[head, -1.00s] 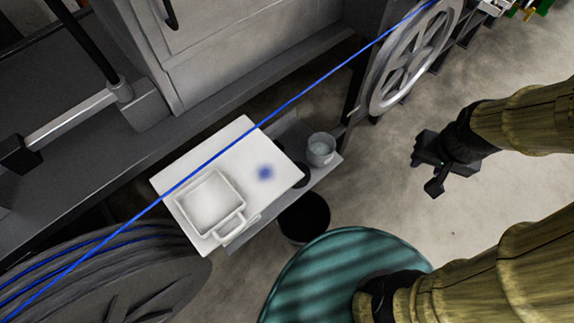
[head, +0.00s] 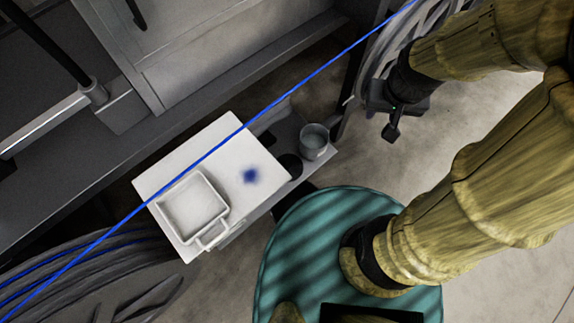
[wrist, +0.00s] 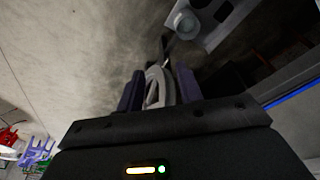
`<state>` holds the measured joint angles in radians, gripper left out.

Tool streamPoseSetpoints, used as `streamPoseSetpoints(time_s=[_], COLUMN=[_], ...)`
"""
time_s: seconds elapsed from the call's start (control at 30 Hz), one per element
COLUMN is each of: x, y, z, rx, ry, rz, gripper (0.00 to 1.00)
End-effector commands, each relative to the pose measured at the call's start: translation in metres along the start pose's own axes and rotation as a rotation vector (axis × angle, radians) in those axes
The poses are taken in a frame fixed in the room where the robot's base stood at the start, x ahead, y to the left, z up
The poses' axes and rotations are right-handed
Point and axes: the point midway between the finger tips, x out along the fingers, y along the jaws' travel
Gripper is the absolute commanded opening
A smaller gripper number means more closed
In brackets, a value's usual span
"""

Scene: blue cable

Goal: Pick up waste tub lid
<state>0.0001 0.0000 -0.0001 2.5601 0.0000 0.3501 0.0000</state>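I cannot pick out the waste tub lid for certain. A small dark round piece (head: 290,166) lies on the grey shelf beside a grey cup (head: 313,141); it may be the lid. A dark tub shape under the shelf is mostly hidden now behind the teal disc. My gripper (head: 388,115) is at the upper right, apart from the shelf, over the floor near the grey wheel.
A white board (head: 237,140) with a blue stain carries a square white tray (head: 192,203) with a handle. A taut blue cable (head: 275,107) crosses diagonally above it. A large cable reel (head: 100,275) is at lower left.

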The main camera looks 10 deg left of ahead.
Motion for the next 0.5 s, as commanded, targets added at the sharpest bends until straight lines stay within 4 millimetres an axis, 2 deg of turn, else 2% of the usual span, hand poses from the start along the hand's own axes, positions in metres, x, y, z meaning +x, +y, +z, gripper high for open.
streamPoseSetpoints(time_s=[0.03,0.1,0.27,0.37,0.5], x=[0.000,0.001,0.022,0.048,0.097], y=[0.000,0.000,-0.007,-0.018,-0.041], z=[0.000,0.000,-0.002,-0.005,-0.011], rx=[0.000,-0.002,-0.040,-0.097,-0.208], ry=[0.000,0.000,-0.012,-0.028,-0.060], rz=[0.000,0.000,-0.003,-0.006,-0.014], gripper=[0.38,0.49,0.49,0.49,0.49])
